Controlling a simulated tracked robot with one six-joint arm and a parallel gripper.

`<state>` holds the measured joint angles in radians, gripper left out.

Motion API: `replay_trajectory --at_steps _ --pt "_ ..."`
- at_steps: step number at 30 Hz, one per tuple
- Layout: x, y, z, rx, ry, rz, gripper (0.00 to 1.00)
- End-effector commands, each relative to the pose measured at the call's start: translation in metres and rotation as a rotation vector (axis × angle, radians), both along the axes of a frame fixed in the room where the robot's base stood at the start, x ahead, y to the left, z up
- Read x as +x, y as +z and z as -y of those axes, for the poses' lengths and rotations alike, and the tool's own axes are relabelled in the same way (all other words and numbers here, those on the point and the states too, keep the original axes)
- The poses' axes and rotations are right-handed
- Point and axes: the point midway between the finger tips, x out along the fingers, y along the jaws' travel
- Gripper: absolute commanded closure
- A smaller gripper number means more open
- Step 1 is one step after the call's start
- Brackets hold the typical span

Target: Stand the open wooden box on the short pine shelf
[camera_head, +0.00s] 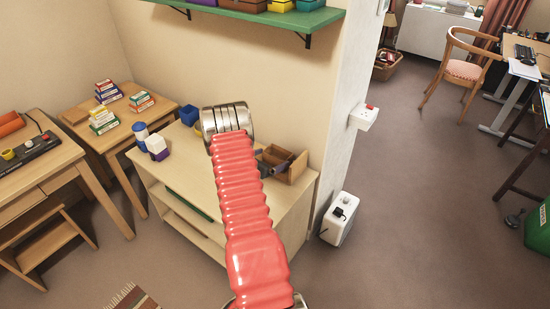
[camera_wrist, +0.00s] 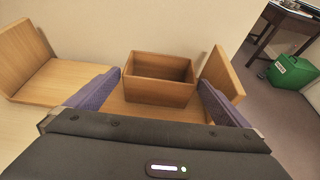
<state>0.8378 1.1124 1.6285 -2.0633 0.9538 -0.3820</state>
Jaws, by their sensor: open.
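The open wooden box (camera_wrist: 160,93) is brown, open at the top and looks empty. In the wrist view it stands upright on a lighter pine board, the short pine shelf (camera_wrist: 55,80), between two upright end panels, nearer the right one. In the head view the box (camera_head: 274,153) and the shelf's right end panel (camera_head: 298,169) show beside my arm, which hides the rest. My gripper (camera_wrist: 160,77) is open, with one purple finger near each side of the box. I cannot tell whether either finger touches it.
The pale low cabinet (camera_head: 180,178) bears the shelf, with a blue block (camera_head: 189,115), a white-and-blue block (camera_head: 157,147) and a blue-and-white cylinder (camera_head: 141,133) to the left. A wall stands close behind. A green wall shelf (camera_head: 240,14) hangs above.

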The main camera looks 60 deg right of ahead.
Motion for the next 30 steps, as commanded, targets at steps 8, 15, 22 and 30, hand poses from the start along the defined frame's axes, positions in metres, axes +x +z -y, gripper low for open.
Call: replay_trajectory --at_steps 8,15,22,30 --pt "0.008 0.019 -0.043 0.000 0.002 0.001 0.00" --pt "0.009 0.025 -0.059 0.000 0.000 0.001 0.00" --pt "0.009 0.025 -0.059 0.000 0.000 0.001 0.00" --pt "0.009 0.025 -0.059 0.000 0.000 0.001 0.00"
